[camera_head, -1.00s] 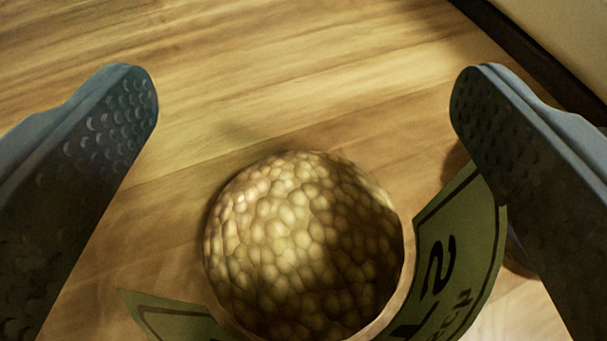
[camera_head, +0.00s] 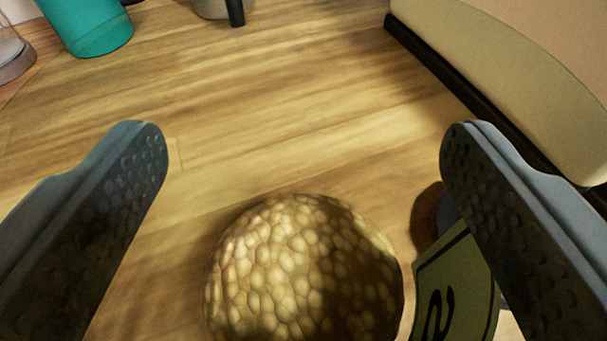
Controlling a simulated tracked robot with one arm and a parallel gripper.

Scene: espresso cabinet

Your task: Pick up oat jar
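The oat jar (camera_head: 300,275) stands at the bottom middle of the view, seen from above. Its top shows a rounded, bumpy tan mass, and its lower part is cut off by the frame edge. A green label with dark print (camera_head: 455,290) shows at its right side. My gripper (camera_head: 305,145) is open and empty. One finger is left of the jar and the other is right of it, with a gap on the left side. The right finger overlaps the edge of the label in the picture; I cannot tell whether they touch.
A teal cylinder (camera_head: 92,25) stands at the top left, beside a partly seen glass-like item (camera_head: 12,55). A grey container with a dark handle (camera_head: 222,8) is at the top middle. A beige, dark-edged block (camera_head: 500,75) is at the right. The wooden surface between is clear.

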